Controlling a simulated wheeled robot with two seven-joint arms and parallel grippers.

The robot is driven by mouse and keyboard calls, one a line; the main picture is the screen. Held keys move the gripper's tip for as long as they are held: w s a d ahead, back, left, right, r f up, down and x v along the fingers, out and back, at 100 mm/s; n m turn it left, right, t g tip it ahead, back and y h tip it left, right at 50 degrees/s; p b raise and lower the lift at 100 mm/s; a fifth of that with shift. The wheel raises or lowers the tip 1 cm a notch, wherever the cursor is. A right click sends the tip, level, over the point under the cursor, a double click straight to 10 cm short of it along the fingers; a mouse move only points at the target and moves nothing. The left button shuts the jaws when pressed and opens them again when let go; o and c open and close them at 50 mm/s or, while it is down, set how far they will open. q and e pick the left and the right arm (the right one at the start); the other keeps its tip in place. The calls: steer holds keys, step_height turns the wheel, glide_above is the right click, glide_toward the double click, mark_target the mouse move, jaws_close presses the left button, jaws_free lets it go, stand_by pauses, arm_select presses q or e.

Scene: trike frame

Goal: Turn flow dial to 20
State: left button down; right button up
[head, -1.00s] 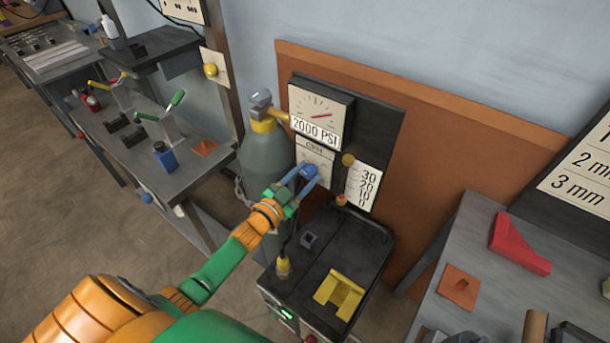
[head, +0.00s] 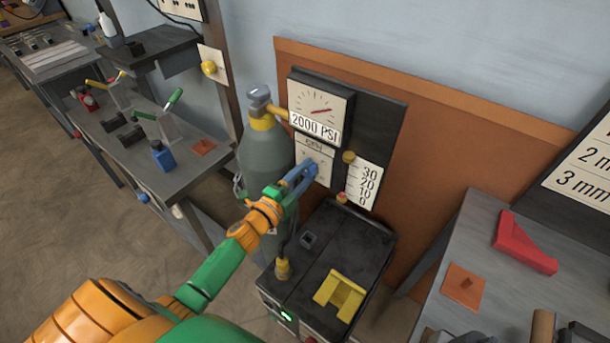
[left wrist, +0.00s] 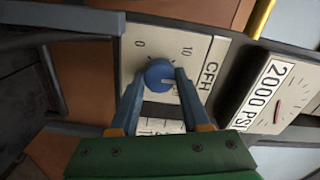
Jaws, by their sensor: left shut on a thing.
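The blue flow dial (left wrist: 160,75) sits on the white CFH plate (left wrist: 208,75), with 0 and 10 readable beside it in the left wrist view. Its white pointer mark faces right and slightly down in that view, past the 10, near a mark partly hidden by a finger. My left gripper (left wrist: 160,84) is shut on the dial, one finger on each side. In the head view my left gripper (head: 304,172) reaches the CFH plate (head: 318,152) and mostly hides the dial. My right gripper is not in view.
The 2000 PSI gauge (head: 320,108) is just above the plate. A 0 to 30 scale (head: 363,186) stands to its right. A grey gas cylinder (head: 262,150) is close on the left. A black machine with a yellow bracket (head: 340,294) stands below.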

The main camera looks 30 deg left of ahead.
arm_select(q)
steer(key=m+b, duration=0.1)
steer(key=m, duration=0.3)
steer(key=shift+f+m, duration=0.15)
steer(key=shift+m, duration=0.15)
steer(key=m+b, duration=0.1)
steer(key=m, duration=0.3)
steer(key=shift+m+b, duration=0.3)
steer(key=shift+c, duration=1.9)
jaws_free()
steer(key=s+a, duration=0.1)
steer(key=s, duration=0.6)
